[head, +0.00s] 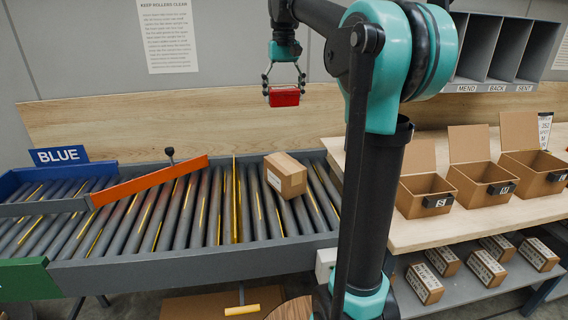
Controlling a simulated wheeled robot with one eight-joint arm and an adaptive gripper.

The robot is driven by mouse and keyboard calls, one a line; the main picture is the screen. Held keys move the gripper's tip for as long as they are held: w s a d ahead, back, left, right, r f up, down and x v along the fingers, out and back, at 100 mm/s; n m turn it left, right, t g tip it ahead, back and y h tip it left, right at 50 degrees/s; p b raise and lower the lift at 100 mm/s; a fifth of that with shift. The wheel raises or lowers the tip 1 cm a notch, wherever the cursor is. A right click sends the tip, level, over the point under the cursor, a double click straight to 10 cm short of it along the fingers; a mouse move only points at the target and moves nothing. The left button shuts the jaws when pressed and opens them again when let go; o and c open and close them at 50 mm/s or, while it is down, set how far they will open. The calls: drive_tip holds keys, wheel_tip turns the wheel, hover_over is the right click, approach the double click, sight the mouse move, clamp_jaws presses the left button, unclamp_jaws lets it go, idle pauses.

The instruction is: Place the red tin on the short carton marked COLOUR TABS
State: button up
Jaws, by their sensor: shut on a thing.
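My gripper (284,88) is shut on the red tin (285,97) and holds it in the air in front of the wooden backboard. The tin is a small red box, held roughly level, above and behind the roller conveyor. A brown carton (288,172) sits at an angle on the rollers, below the tin, with a small white label on its left side. The print on that label is too small to read. I cannot tell which carton is marked COLOUR TABS.
The roller conveyor (130,261) has an orange bar (150,182) across it and a BLUE sign (59,155) at left. Open boxes (482,187) stand on the right bench. Several labelled cartons (424,284) lie on the shelf below. Rollers left of the carton are clear.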

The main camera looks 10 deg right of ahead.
sight(285, 162)
drive_tip(key=shift+s+r, duration=0.15)
drive_tip(key=shift+s, duration=0.45)
wheel_tip(285, 162, down, 20)
drive_tip(key=shift+r, duration=0.1)
drive_tip(key=o, duration=1.3)
wheel_tip(285, 162, up, 12)
